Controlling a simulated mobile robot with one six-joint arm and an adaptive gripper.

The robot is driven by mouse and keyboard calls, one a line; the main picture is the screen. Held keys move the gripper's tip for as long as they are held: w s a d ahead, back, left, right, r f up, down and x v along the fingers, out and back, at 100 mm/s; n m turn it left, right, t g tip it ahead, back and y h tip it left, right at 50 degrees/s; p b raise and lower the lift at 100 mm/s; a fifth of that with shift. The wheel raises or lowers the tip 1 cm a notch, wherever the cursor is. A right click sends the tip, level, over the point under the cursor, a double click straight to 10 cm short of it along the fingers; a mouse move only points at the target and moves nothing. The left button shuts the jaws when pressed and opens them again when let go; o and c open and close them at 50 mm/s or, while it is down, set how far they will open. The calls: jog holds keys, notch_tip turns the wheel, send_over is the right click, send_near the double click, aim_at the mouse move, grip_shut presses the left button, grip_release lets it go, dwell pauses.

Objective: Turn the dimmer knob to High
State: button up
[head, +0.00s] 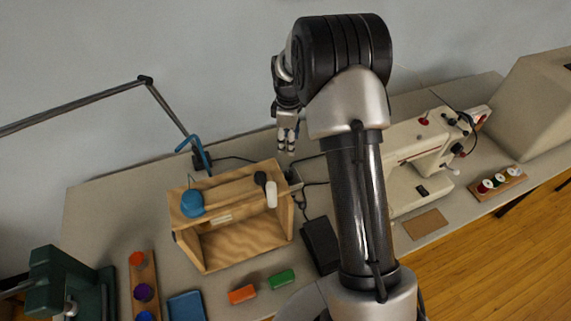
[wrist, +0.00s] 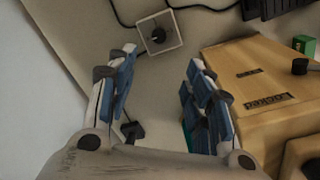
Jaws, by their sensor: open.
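The dimmer (wrist: 172,46) is a small pale square box with a round knob (wrist: 158,35) on its face, in the upper middle of the wrist view. The knob carries a dark mark; I cannot read any setting around it. In the head view the dimmer box (head: 294,178) shows small behind the right end of the wooden box, its knob too small to make out. My gripper (wrist: 162,60) is open and empty. Its blue-padded fingers point towards the dimmer, which lies beyond the fingertips and apart from them. In the head view my gripper (head: 287,146) hangs above the back of the table.
A wooden box (head: 225,213) stands close beside the dimmer, with a blue item (head: 192,204) on top. Dark cables run around the dimmer. A black pedal (head: 320,245) lies in front, and a sewing machine (head: 419,157) stands to the right. The wall rises behind the table.

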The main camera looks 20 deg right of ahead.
aim_at(289, 174)
jog(key=f+b, duration=0.1)
jog(key=f, duration=0.5)
jog(key=f+b, duration=0.1)
jog(key=f, duration=0.5)
jog(key=w+f+b, duration=0.1)
jog(key=f+b, duration=0.1)
jog(key=f, duration=0.3)
jog(key=shift+d+f, duration=0.3)
jog(key=shift+f, duration=0.1)
jog(key=c, duration=1)
jog(key=shift+c, duration=0.2)
